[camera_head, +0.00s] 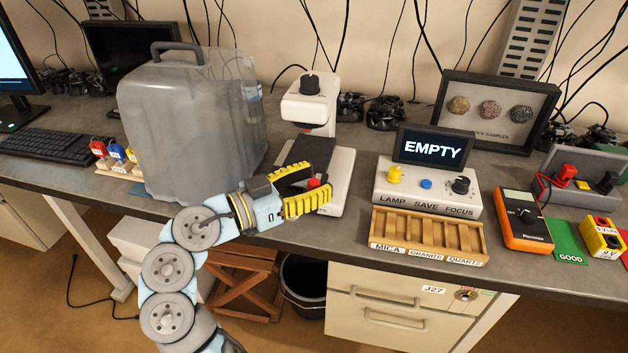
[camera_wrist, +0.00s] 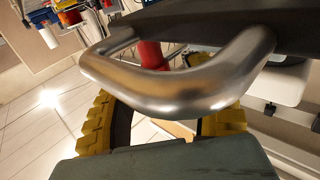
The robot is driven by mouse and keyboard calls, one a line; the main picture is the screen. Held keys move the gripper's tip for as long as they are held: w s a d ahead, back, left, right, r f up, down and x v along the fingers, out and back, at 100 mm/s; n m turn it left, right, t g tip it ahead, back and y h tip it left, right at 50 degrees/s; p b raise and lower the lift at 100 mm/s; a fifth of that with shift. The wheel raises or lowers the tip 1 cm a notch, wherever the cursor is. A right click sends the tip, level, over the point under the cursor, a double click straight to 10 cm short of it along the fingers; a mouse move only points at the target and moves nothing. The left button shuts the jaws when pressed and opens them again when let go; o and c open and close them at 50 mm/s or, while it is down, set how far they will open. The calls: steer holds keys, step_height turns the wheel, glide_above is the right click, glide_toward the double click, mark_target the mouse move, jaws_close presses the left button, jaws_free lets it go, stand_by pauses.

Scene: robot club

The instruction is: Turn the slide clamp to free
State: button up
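A white microscope-like device (camera_head: 331,206) stands on the bench with a dark stage (camera_head: 311,152) and a black knob (camera_head: 310,84) on top. A red part (camera_head: 314,183), perhaps the clamp's knob, shows low on its front between my fingers. My gripper (camera_head: 308,188), with yellow ridged fingers, is open at the device's front. In the wrist view my gripper (camera_wrist: 165,122) has its fingers apart, with a red cylinder (camera_wrist: 152,55) beyond. A bent metal bar (camera_wrist: 180,88) crosses close in front; I cannot tell what it belongs to. Contact is unclear, and the clamp is largely hidden.
A large translucent cover (camera_head: 190,125) stands close left of my gripper. Right are a control box (camera_head: 425,190) with a screen (camera_head: 433,148) reading EMPTY, a wooden slotted rack (camera_head: 428,237) and an orange meter (camera_head: 524,220). The bench front edge lies under my arm.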

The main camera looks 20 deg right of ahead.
steer(key=s+a, duration=0.1)
steer(key=a, duration=1.1)
steer(key=shift+s, duration=0.25)
stand_by(0.4)
